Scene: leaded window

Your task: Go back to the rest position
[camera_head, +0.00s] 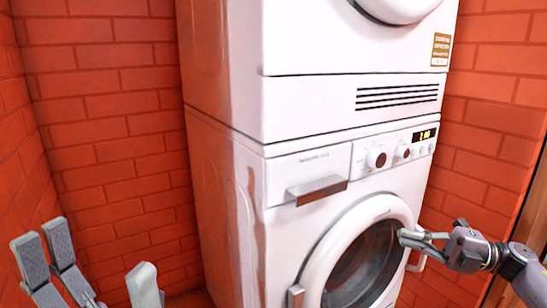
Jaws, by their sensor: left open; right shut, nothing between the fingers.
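My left gripper (96,262) is at the lower left, with its grey fingers pointing up and spread apart. It is open and empty, in front of the brick wall and clear of the machines. My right gripper (408,239) comes in from the right, with its fingers shut and nothing held. Its fingertips are in front of the right side of the washing machine's round door (318,255). I cannot tell whether they touch the door. The door appears closed, and its dark glass shows.
A white washing machine (232,225) stands with a dryer (310,40) stacked on it. Red brick walls (110,110) close in behind and at the left. A wooden edge (535,200) stands at the far right, near my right arm.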

